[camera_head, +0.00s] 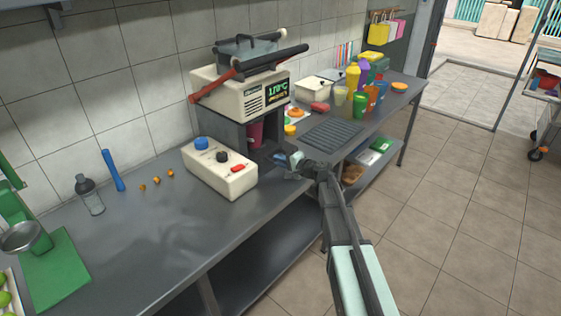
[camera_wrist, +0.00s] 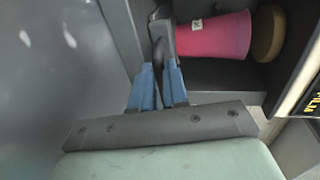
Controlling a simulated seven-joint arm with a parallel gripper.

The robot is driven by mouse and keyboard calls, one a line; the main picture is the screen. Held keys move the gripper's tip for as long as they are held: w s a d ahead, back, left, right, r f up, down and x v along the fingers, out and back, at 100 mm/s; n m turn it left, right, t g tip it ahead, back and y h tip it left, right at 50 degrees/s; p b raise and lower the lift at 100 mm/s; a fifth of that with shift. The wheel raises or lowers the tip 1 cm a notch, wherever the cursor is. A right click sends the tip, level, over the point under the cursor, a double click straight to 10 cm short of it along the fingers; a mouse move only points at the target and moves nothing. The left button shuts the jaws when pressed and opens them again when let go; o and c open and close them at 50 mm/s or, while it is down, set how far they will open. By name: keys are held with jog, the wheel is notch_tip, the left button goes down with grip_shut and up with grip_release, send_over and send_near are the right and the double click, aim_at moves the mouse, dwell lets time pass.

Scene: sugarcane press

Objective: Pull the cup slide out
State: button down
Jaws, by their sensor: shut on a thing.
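The sealing machine (camera_head: 240,98) stands on the counter, with a lit display reading about 170°C. A pink cup (camera_head: 256,133) stands upright in its dark bay; it shows larger in the wrist view (camera_wrist: 215,36). The cup slide (camera_wrist: 160,36) is the dark grey part beside the cup, with a thin dark handle at the front. My gripper (camera_head: 294,164) is at the front of the bay. In the wrist view its two blue-padded fingers (camera_wrist: 159,82) are closed around the handle. Much of the slide is hidden by the machine and my gripper.
A white control box (camera_head: 219,170) with knobs stands left of the bay. A dark ribbed mat (camera_head: 332,134) lies to the right, with several bottles and cups behind it. The counter (camera_head: 160,240) in front of the control box is clear.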

jog(key=shift+s, duration=0.1)
jog(key=f+v, duration=0.1)
jog(key=v, duration=0.7)
jog(key=f+v, duration=0.2)
jog(key=v, duration=0.7)
jog(key=shift+s+d+f, duration=0.3)
jog(key=shift+d, duration=0.05)
jog(key=c, duration=1.1)
grip_release()
jog(key=shift+c, duration=0.2)
jog(key=v, duration=1.3)
jog(key=shift+s+d, duration=0.25)
jog(key=shift+d, duration=0.05)
jog(key=shift+r, duration=0.15)
